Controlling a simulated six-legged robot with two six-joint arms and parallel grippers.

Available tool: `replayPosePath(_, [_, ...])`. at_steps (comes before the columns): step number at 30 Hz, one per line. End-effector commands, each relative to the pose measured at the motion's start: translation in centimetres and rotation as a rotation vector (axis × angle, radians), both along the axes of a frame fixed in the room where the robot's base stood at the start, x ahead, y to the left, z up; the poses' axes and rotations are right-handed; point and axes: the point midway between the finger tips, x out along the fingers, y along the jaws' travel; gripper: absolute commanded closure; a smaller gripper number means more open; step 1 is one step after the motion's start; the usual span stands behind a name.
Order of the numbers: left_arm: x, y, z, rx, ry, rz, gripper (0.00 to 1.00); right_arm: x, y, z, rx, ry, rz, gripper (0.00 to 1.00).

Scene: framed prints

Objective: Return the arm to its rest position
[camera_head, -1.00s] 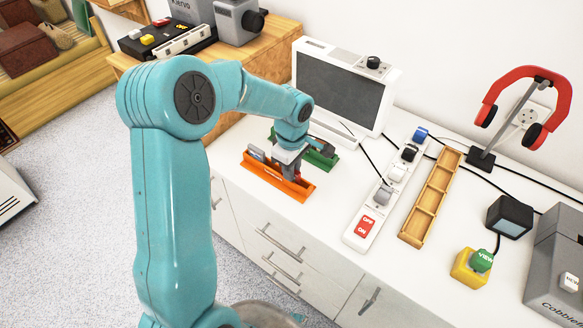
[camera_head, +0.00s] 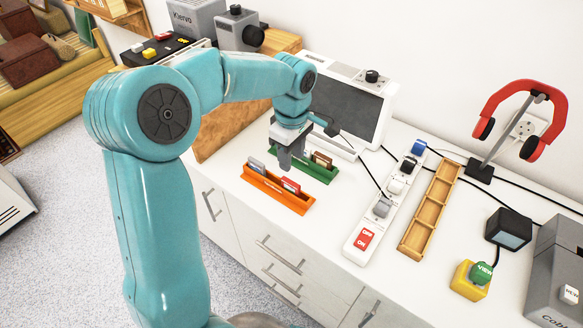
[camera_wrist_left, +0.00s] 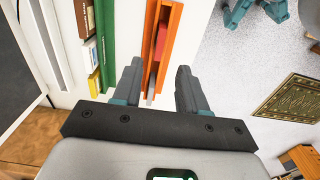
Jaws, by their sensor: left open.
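My left gripper (camera_head: 285,163) hangs pointing down above the orange tray in the head view, raised clear of it. In the left wrist view its two fingers (camera_wrist_left: 158,85) are apart with nothing held between them. The orange tray (camera_head: 268,194) lies on the white counter and holds a red item (camera_head: 291,186) and a grey item (camera_head: 257,166). The green tray (camera_head: 325,174) lies behind it with a few small blocks in it. My teal left arm bends over from the left. The right gripper does not show.
A grey-screened monitor (camera_head: 343,103) stands behind the trays. A power strip (camera_head: 367,237) and a wooden compartment tray (camera_head: 414,246) lie to the right. Red headphones on a stand (camera_head: 522,112), a yellow button box (camera_head: 469,280) and a grey box (camera_head: 557,262) stand farther right.

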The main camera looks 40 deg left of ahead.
Motion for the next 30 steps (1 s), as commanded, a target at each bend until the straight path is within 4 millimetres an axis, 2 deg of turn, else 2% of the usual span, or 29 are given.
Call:
replayPosePath(3, [0.0,0.0,1.4,0.000,-0.002,-0.001,0.58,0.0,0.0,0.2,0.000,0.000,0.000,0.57])
replayPosePath(6, [0.0,0.0,1.9,0.000,-0.001,-0.001,0.58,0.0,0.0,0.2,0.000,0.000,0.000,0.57])
replayPosePath(30, [-0.2,0.0,1.9,0.000,0.000,0.000,0.58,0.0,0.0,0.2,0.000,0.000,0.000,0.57])
